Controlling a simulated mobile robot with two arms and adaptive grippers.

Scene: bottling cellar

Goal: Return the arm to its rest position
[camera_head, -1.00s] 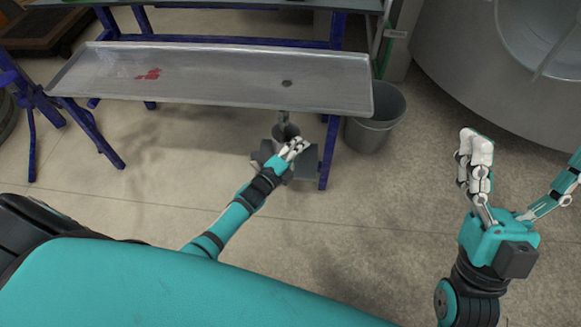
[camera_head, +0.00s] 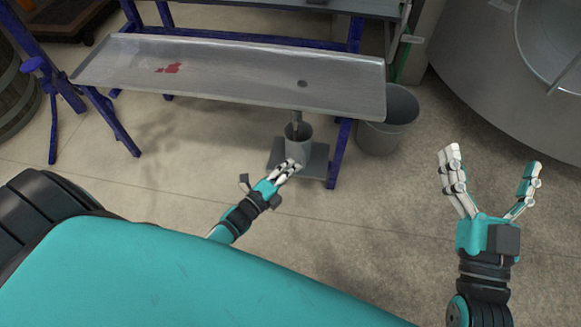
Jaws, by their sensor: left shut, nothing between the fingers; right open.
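My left gripper (camera_head: 284,173) is low in front of the metal tray table, its white fingers shut and empty. In the picture its fingertips overlap the lower front of a grey cylindrical cup (camera_head: 299,142) under the table; I cannot tell whether they touch. My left forearm runs down to the left, partly hidden behind my teal body. My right gripper (camera_head: 491,180) is upright at the right of the view, its fingers spread wide open with nothing between them.
The metal tray (camera_head: 230,75) with a red stain (camera_head: 168,69) stands on blue legs (camera_head: 340,152). A grey bucket (camera_head: 388,124) stands beside it. A large steel tank (camera_head: 480,60) fills the upper right. A barrel (camera_head: 14,98) is at the left edge. The floor between the arms is clear.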

